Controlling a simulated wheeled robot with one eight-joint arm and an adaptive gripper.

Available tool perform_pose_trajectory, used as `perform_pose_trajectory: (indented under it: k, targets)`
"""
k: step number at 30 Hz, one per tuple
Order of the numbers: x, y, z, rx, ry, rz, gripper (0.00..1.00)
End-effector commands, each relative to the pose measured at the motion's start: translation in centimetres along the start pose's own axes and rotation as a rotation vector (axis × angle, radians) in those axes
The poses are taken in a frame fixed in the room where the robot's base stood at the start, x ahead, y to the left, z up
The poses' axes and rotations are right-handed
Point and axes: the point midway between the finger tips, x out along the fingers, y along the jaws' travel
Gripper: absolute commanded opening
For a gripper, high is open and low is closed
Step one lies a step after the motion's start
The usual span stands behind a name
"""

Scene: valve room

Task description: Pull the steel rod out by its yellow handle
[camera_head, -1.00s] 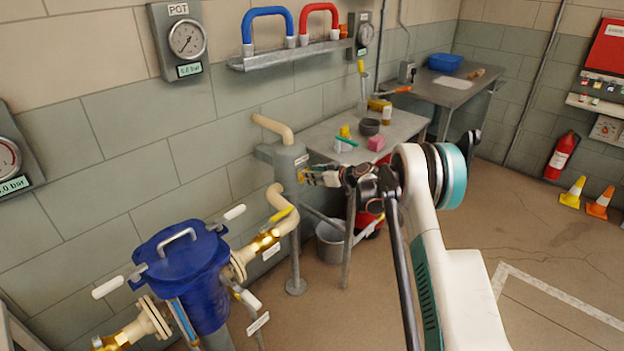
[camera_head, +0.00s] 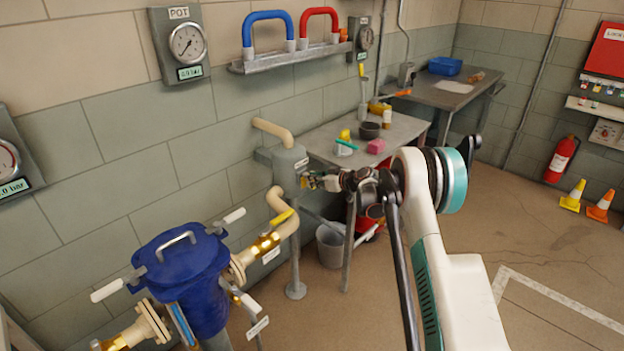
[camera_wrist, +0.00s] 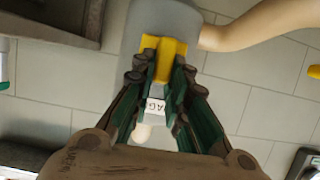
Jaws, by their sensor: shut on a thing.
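My gripper (camera_wrist: 161,76) is shut on the yellow handle, with a finger on each side. My gripper also shows in the head view (camera_head: 316,182), small and close beside the cylinder. The steel rod is not visible in either view. A white label with dark letters (camera_wrist: 154,106) shows between the fingers.
A blue lidded pot (camera_head: 183,285) with pipes stands at lower left. A grey table (camera_head: 400,130) with small items is behind my gripper. A bucket (camera_head: 330,245) stands below. The POT gauge (camera_head: 187,42) is on the wall. Open floor lies right.

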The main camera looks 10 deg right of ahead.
Motion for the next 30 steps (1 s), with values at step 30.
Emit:
perform_pose_trajectory:
  k: [30]
  targets:
    - [-15.9,0.0,6.7,0.0,-0.001,-0.001,0.0]
